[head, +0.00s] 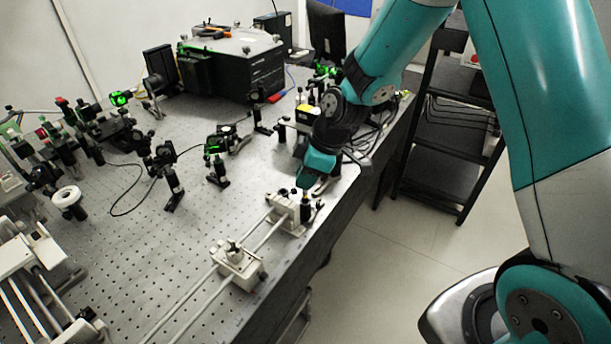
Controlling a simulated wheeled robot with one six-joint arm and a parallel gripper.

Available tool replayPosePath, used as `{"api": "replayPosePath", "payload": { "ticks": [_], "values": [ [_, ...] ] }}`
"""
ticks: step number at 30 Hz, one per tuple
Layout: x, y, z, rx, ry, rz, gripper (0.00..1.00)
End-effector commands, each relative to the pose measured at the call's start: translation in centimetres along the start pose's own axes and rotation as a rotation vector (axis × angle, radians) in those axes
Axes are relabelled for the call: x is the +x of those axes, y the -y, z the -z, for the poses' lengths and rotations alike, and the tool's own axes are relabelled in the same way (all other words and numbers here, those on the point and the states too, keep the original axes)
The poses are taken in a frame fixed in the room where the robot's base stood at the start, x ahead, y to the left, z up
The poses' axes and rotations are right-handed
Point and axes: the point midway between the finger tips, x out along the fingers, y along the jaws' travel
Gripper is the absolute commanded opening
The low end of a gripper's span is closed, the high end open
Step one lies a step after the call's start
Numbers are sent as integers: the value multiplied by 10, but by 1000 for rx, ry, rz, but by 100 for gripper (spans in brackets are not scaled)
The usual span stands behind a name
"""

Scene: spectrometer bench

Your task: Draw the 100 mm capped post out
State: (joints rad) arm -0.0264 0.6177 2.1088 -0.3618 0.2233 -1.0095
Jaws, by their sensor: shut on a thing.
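My gripper (309,188) is at the right front edge of the optical bench, below the teal wrist of my arm, and points down. It is shut on the capped post (305,203), a slim dark upright shaft just under the fingers. The post stands close beside the pale rail carriage (285,212). The post's top is hidden by the gripper and wrist. Its lower end is small and dark, and I cannot tell whether it still sits in a holder.
The perforated bench (130,235) carries several optic mounts at left and centre. A pale block (238,262) sits on twin rails in front. A large black-and-grey instrument box (240,65) stands at the back. A dark shelf rack (450,140) stands right of the bench, beyond open floor.

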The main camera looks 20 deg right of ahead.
Motion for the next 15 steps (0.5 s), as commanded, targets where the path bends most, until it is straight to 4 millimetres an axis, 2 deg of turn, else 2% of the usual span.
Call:
{"api": "replayPosePath", "payload": {
  "ticks": [15],
  "values": [
    [-4,0,2,0,0,0,0]
  ]
}}
